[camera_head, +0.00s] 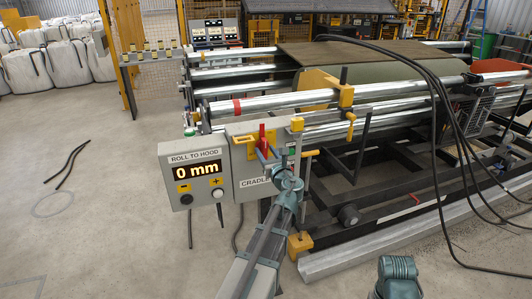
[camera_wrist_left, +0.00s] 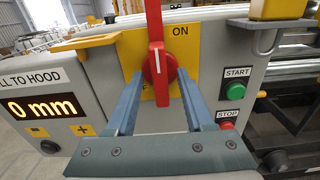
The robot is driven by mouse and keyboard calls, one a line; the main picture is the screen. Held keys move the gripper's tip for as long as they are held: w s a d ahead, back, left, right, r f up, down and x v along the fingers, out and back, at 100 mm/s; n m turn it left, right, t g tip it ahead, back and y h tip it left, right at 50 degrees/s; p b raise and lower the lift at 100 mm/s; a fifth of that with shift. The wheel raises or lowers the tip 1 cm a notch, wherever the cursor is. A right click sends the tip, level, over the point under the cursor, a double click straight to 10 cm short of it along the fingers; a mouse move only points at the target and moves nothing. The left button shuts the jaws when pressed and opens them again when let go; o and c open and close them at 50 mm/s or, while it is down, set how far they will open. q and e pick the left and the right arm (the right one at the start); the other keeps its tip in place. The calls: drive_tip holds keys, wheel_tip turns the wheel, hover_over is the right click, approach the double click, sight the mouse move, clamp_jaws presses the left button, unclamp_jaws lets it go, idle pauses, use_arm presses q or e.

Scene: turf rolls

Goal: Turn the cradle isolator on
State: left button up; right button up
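The cradle isolator is a red rotary handle (camera_wrist_left: 161,68) on a yellow plate (camera_wrist_left: 188,42), on the grey box lettered CRADLE (camera_head: 249,189). Its long red bar stands about upright, and a white line on the knob points up. The word ON shows at the plate's upper right; the lettering at lower left is mostly hidden. In the head view the red handle (camera_head: 262,137) rises above my left gripper (camera_head: 268,154). In the wrist view the left gripper (camera_wrist_left: 160,75) is open, one finger on each side of the knob, with gaps visible. My right gripper is out of view.
A green START button (camera_wrist_left: 236,91) and a red STOP button sit right of the isolator, STOP close to my right finger. The ROLL TO HOOD display (camera_head: 197,172) reads 0 mm at left. A yellow bracket (camera_wrist_left: 88,42) juts out nearby. Black cables (camera_head: 437,100) hang at right.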

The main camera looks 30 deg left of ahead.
use_arm(q)
drive_tip(key=shift+d, duration=0.1)
drive_tip(key=v, duration=1.3)
drive_tip(key=shift+s+d, duration=0.15)
drive_tip(key=shift+s, duration=0.15)
drive_tip(key=s+d+f+n+g+h+p, duration=0.6)
drive_tip(key=d+f+n, duration=0.4)
drive_tip(key=n, duration=0.4)
drive_tip(key=s+d+f+n+g+h, duration=0.2)
drive_tip(key=s+d+n+g+h, duration=0.1)
drive_tip(key=s+d, duration=0.3)
drive_tip(key=s+d+f+n+g+h+p, duration=0.1)
drive_tip(key=s+d+n, duration=0.4)
drive_tip(key=d, duration=0.5)
drive_tip(key=s+f+g+h, duration=0.1)
drive_tip(key=h, duration=0.1)
drive_tip(key=shift+d+f+g+h, duration=0.25)
drive_tip(key=shift+f+g+h, duration=0.05)
drive_tip(key=shift+f+g, duration=0.1)
